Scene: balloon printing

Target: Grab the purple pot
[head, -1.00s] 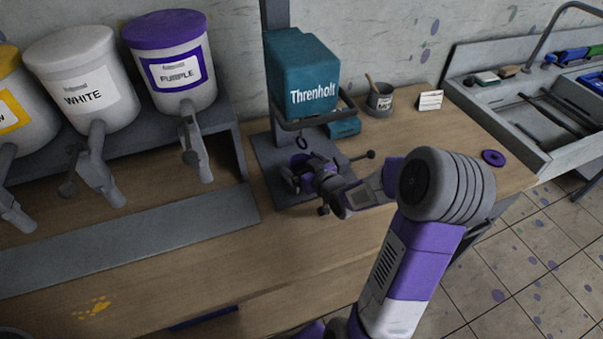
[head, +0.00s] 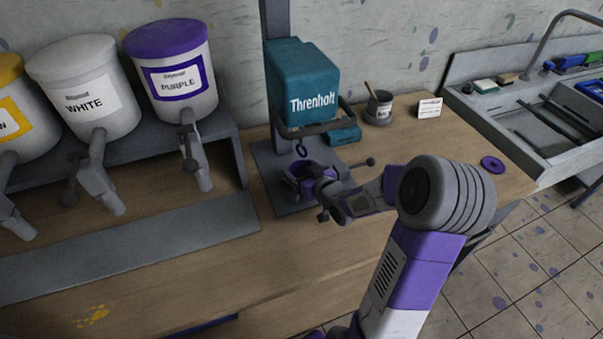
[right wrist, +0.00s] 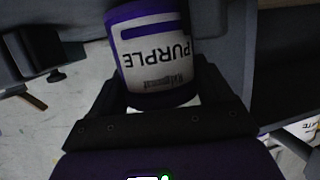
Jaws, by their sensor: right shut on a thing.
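The purple pot (head: 322,172) sits low at the teal Threnholt mixer, over its grey base plate (head: 267,178). My right gripper (head: 304,180) reaches in from the right and is shut on the pot. In the right wrist view the pot (right wrist: 153,55) shows between the two dark fingers (right wrist: 155,92). It has a white label reading PURPLE, upside down in that view, and purple bands. I cannot tell whether the pot still touches the plate. My left gripper is not in view.
The Threnholt head (head: 303,85) hangs just above the pot. The white (head: 85,80) and purple (head: 172,65) dispensers stand at left with taps hanging down. A small grey cup (head: 379,107), a white card (head: 430,108) and a purple disc (head: 492,165) lie to the right. The front tabletop is mostly clear.

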